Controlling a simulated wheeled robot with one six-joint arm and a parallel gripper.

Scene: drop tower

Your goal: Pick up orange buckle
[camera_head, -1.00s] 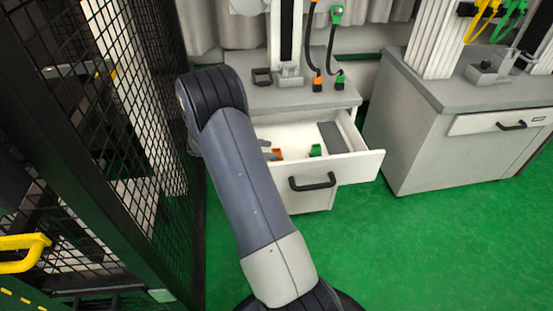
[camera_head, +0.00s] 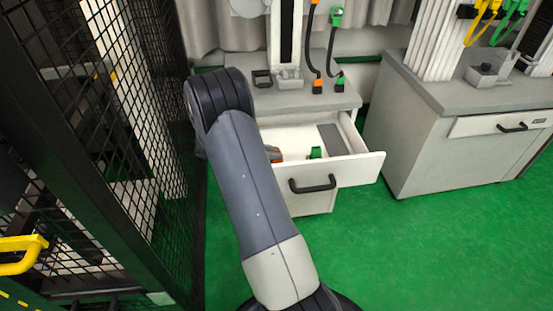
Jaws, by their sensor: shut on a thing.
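The orange buckle (camera_head: 277,151) is in the open white drawer (camera_head: 345,168), near its left side, mostly hidden by my arm and gripper. Only a small patch of orange shows. My gripper (camera_head: 273,154) is at the buckle and shut on it; just a grey bit of it shows past my arm's edge. I cannot tell whether the buckle is clear of the drawer floor. A green buckle (camera_head: 316,153) lies in the drawer to the right.
A grey block (camera_head: 332,139) lies at the drawer's right. Above stands the grey-topped cabinet (camera_head: 340,100) with orange and green connectors on cables. A black mesh fence (camera_head: 130,120) is close on the left. A second cabinet (camera_head: 430,130) stands right. Green floor is free in front.

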